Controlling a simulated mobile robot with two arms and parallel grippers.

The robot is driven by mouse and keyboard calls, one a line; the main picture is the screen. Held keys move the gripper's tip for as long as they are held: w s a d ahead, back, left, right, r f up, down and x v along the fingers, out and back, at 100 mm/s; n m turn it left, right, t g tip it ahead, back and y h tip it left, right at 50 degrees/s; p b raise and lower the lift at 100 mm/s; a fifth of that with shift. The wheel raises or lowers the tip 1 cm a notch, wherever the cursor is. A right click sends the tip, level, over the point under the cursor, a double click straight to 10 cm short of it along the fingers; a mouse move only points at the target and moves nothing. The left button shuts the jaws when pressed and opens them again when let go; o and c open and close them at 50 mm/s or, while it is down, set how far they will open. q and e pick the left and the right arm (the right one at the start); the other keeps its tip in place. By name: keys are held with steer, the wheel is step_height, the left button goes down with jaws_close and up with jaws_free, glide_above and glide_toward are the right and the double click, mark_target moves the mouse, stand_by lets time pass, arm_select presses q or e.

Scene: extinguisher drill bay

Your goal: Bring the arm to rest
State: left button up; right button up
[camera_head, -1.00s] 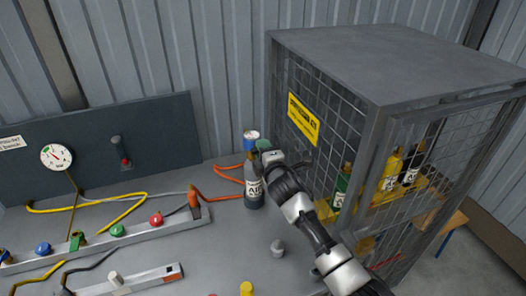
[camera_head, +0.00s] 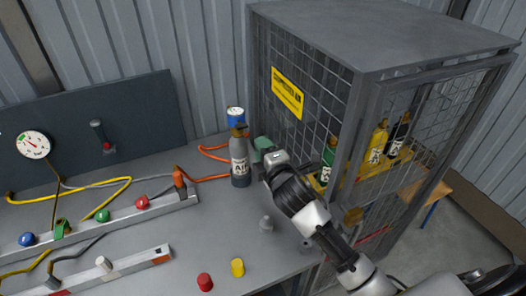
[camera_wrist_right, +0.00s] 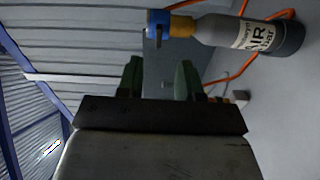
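My right gripper (camera_head: 261,147) is just right of a grey bottle labelled AIR (camera_head: 240,165), which stands upright on the grey bench (camera_head: 215,240) and has a blue top. In the right wrist view, the two green fingers of my right gripper (camera_wrist_right: 158,76) are apart with nothing between them. There the AIR bottle (camera_wrist_right: 248,35) lies beyond and to the right of the fingers, apart from them. My left gripper is not in view.
A mesh cage (camera_head: 385,55) with several bottles stands close to my right arm. A manifold bar (camera_head: 120,221) with coloured knobs and hoses runs along the left.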

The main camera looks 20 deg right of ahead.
stand_by(0.4)
steer(key=s+f+m+g+h, duration=0.2)
steer(key=s+f+m+g, duration=0.65)
steer(key=s, duration=0.45)
steer(key=s+f+m+g+y, duration=0.1)
steer(key=s+f+m+g, duration=0.25)
steer(key=s, duration=0.65)
steer(key=s+f+m+g+y, duration=0.15)
steer(key=s+m, duration=0.25)
steer(key=s, duration=0.6)
step_height(320, 180, down, 27)
steer(key=s+a+g, duration=0.1)
steer(key=g, duration=0.1)
steer(key=s+d+f+g+h, duration=0.1)
steer(key=s+d+f, duration=0.2)
steer(key=s+f, duration=1.2)
steer(key=shift+s+f, duration=0.35)
steer(key=shift+s, duration=0.1)
